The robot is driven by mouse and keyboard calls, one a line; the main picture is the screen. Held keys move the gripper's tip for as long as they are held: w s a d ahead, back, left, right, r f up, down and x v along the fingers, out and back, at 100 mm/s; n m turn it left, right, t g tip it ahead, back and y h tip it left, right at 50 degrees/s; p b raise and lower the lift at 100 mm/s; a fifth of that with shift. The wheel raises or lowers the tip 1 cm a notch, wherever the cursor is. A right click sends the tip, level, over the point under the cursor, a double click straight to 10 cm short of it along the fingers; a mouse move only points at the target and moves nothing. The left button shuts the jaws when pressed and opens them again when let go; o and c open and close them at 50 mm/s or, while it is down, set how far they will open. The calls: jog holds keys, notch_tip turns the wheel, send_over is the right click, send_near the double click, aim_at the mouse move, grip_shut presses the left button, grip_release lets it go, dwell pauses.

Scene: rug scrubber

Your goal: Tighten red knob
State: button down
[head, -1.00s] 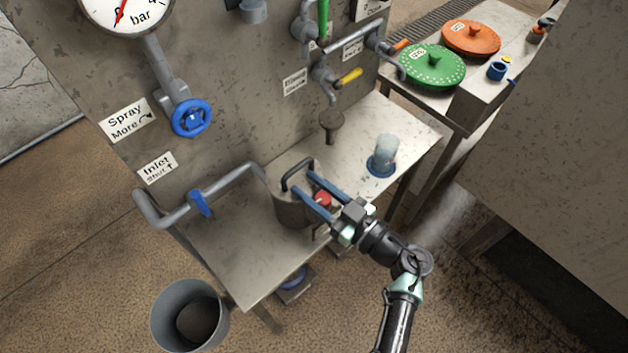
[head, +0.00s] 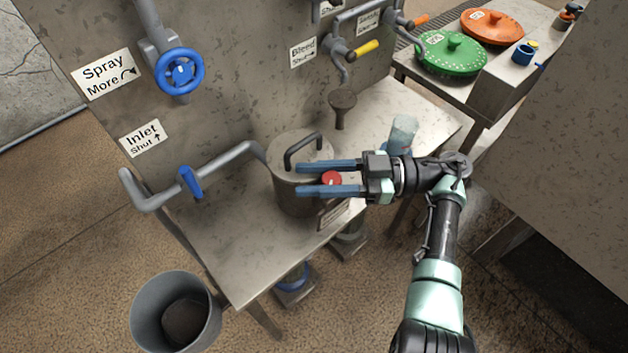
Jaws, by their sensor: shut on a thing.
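The red knob (head: 331,178) is on the front right side of the grey metal pot (head: 291,205), which stands on the metal bench. My gripper (head: 299,179) reaches in from the right, with its two blue fingers lying level. One finger passes above the knob and one below it in the picture, and the jaws are shut on the knob. The fingertips extend past the knob over the pot's side. The fingers hide part of the knob's edges.
The pot has a dark handle (head: 303,150) on top, and a grey pipe with a blue inlet lever (head: 190,182) runs to it. A funnel (head: 341,103) stands behind, and a clear jar (head: 404,128) is just behind my wrist. A bucket (head: 147,318) stands on the floor.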

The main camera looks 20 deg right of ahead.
jog(key=shift+s+a+n+g+y+b, duration=0.1)
jog(key=shift+s+n+g+y+b, duration=0.15)
jog(key=shift+n+g+b, duration=0.5)
jog(key=shift+c, duration=2.2)
grip_release()
jog(key=shift+w+p, duration=0.1)
jog(key=shift+p, duration=0.2)
jog(key=b+v, duration=0.3)
jog(key=v, duration=0.2)
jog(key=shift+d+f, duration=0.2)
jog(key=shift+d, duration=0.15)
jog(key=b+v, duration=0.7)
jog(key=b, duration=0.5)
jog(key=shift+d+r, duration=0.15)
